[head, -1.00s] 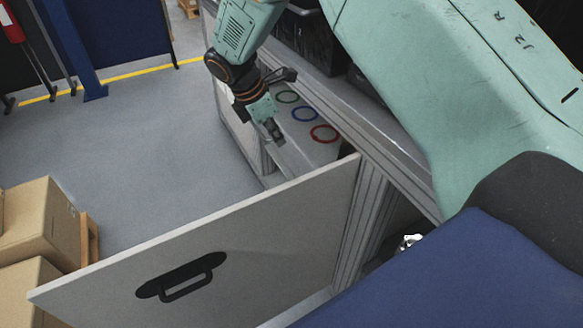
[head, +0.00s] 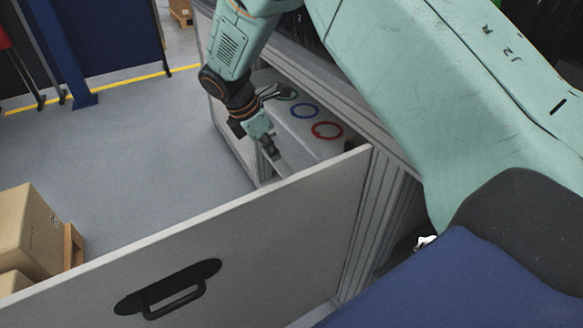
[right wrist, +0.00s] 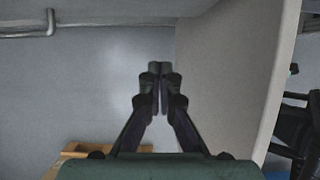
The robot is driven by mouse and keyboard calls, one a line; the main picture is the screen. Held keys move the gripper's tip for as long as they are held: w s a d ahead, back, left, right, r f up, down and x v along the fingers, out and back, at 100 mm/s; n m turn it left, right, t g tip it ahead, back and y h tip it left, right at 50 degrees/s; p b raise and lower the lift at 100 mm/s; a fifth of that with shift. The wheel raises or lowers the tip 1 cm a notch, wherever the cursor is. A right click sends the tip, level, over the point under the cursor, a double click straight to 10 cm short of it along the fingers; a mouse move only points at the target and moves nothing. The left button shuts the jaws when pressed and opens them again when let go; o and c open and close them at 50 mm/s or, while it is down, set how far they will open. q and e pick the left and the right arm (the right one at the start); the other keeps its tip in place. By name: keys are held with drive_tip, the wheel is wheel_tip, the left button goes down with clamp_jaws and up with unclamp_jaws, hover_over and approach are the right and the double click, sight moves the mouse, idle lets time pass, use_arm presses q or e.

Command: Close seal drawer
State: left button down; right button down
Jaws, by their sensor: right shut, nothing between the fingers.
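An open drawer (head: 301,126) juts from the cabinet, with a red ring (head: 327,130), a blue ring (head: 304,111) and a green ring (head: 287,93) lying flat on its pale surface. My wrist partly hides the green ring. My right gripper (head: 276,156) points down beside the drawer's outer side, its fingers together and empty. I cannot tell whether it touches the drawer. In the right wrist view the right gripper (right wrist: 160,75) is shut in front of grey floor, with a pale panel just to its right. My left gripper is out of view.
A large pale panel (head: 240,235) with a black handle (head: 172,289) stands out from the cabinet in front of the drawer. Cardboard boxes (head: 25,232) on a wooden pallet stand at the left. The grey floor (head: 130,170) beyond the panel is clear.

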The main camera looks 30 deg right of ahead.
sight(313, 163)
drive_tip(key=d+f, duration=0.2)
drive_tip(key=f, duration=0.1)
drive_tip(key=d+f+b, duration=0.1)
drive_tip(key=d+f, duration=0.1)
drive_tip(key=d, duration=0.1)
drive_tip(key=d+f+b, duration=0.1)
drive_tip(key=d+f, duration=0.1)
drive_tip(key=f, duration=0.1)
drive_tip(key=shift+s+d+f, duration=0.25)
drive_tip(key=shift+f, duration=0.1)
drive_tip(key=shift+w+f, duration=0.1)
drive_tip(key=d+p, duration=0.1)
drive_tip(key=d, duration=0.3)
drive_tip(key=shift+s, duration=0.2)
drive_tip(key=shift+d, duration=0.3)
drive_tip(key=shift+a, duration=0.2)
